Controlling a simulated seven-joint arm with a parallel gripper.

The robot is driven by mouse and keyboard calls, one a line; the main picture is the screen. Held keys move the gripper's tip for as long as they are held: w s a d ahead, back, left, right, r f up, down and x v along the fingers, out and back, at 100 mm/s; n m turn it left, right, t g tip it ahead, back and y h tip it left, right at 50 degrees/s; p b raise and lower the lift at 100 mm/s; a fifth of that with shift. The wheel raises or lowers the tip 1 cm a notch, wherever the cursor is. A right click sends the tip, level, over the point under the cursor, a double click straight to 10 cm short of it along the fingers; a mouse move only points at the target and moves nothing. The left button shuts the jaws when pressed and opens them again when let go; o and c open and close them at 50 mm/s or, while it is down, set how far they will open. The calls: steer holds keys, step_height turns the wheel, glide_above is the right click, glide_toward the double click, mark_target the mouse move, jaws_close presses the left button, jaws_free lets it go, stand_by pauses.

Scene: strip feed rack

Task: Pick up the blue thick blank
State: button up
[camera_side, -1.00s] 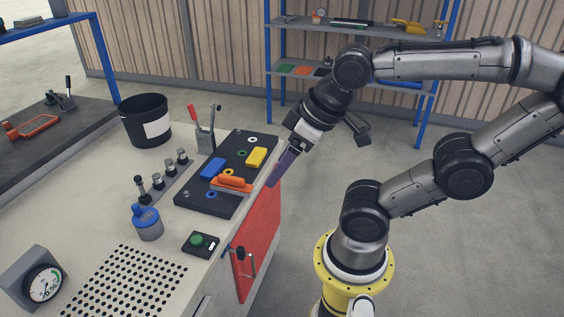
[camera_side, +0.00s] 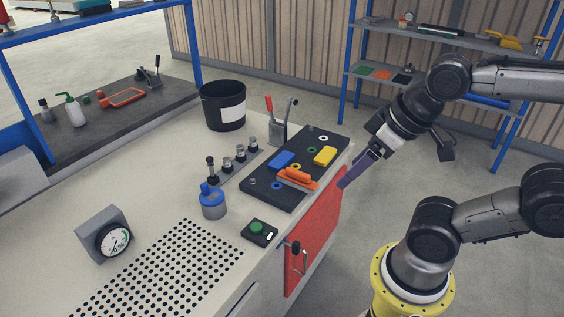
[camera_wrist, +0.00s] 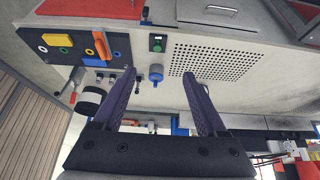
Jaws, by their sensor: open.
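The blue thick blank (camera_side: 282,160) is a blue block lying on the dark board (camera_side: 262,196), beside an orange-handled piece (camera_side: 298,178) and to the left of a yellow block (camera_side: 325,156). It also shows in the wrist view (camera_wrist: 65,59) at the upper left. My gripper (camera_side: 357,170), with its purple fingers, is out past the right edge of the bench, to the right of the board and apart from the blank. In the wrist view its fingers (camera_wrist: 158,78) are spread with nothing between them.
A toggle lever clamp (camera_side: 279,130) stands behind the board, with a black bucket (camera_side: 222,108) further left. A row of small posts (camera_side: 240,154), a blue-topped canister (camera_side: 212,203) and a green-button box (camera_side: 259,232) stand left and in front. A red panel (camera_side: 315,240) fronts the bench.

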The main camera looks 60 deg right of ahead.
steer(key=shift+o, duration=0.2)
stand_by(0.3)
steer(key=o, duration=0.3)
